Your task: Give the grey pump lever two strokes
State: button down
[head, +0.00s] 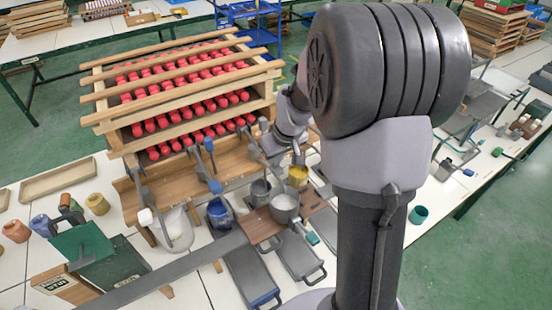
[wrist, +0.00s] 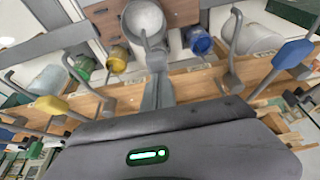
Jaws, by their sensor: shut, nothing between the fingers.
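My gripper shows in the wrist view (wrist: 157,84) as shut grey fingers with nothing between them, pointing towards a pale pot (wrist: 145,22). In the head view my gripper (head: 284,139) is partly hidden by my own arm, in front of the red-roller rack. In the wrist view one bent grey lever (wrist: 233,42) stands right of my fingers and another grey lever (wrist: 74,67) stands to the left. I cannot tell which is the pump lever. Both look apart from my fingers. Levers with blue (wrist: 295,53) and yellow (wrist: 50,105) handles stand farther out.
A wooden rack (head: 110,135) of red rollers stands behind the levers. Pots stand in front, including a blue one (head: 219,213) and a yellow one (head: 298,176). Grey trays (head: 250,275) lie near the front. A green board (head: 82,244) is at the left.

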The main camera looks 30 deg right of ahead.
aim_at(277, 168)
jog(key=shift+f+b, duration=2)
jog(key=shift+f, duration=0.3)
notch_tip(277, 168, up, 11)
jog(key=p, duration=0.7)
jog(key=shift+p, duration=0.4)
jog(key=shift+f, duration=0.2)
notch_tip(277, 168, down, 11)
jog(key=b, duration=1)
jog(key=shift+r, duration=0.2)
notch_tip(277, 168, up, 11)
jog(key=p, duration=0.8)
jog(key=shift+r, duration=0.15)
jog(key=shift+f, duration=0.2)
